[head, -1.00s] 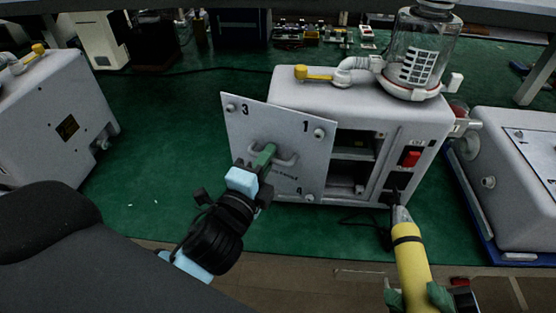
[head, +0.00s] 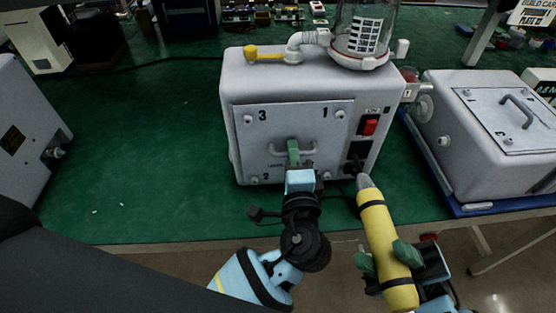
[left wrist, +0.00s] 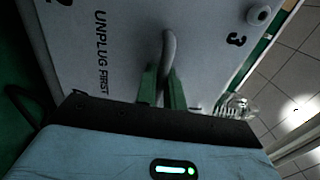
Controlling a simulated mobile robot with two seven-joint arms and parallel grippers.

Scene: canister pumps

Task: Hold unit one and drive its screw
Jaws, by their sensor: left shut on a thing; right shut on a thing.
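The middle pump unit (head: 300,85) is pale grey, with a clear canister (head: 362,35) on top. A small tag (head: 407,93) at its right side seems to read 1. The cover panel (head: 285,125), numbered at its corners, sits over the front opening; I cannot tell if it is flush. My left gripper (head: 293,155) is shut on the panel's handle (left wrist: 169,50). Corner screws, such as the one by the 1 (head: 340,115), show on the panel. My right gripper (head: 386,258) is shut on a yellow screwdriver (head: 376,220), its tip pointing up near the unit's lower right front.
A red switch (head: 370,127) and a dark plug with cord (head: 356,165) are at the unit's right front. Another unit (head: 455,160) lies on a blue tray (head: 490,209) at right. A grey unit (head: 25,140) stands at left.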

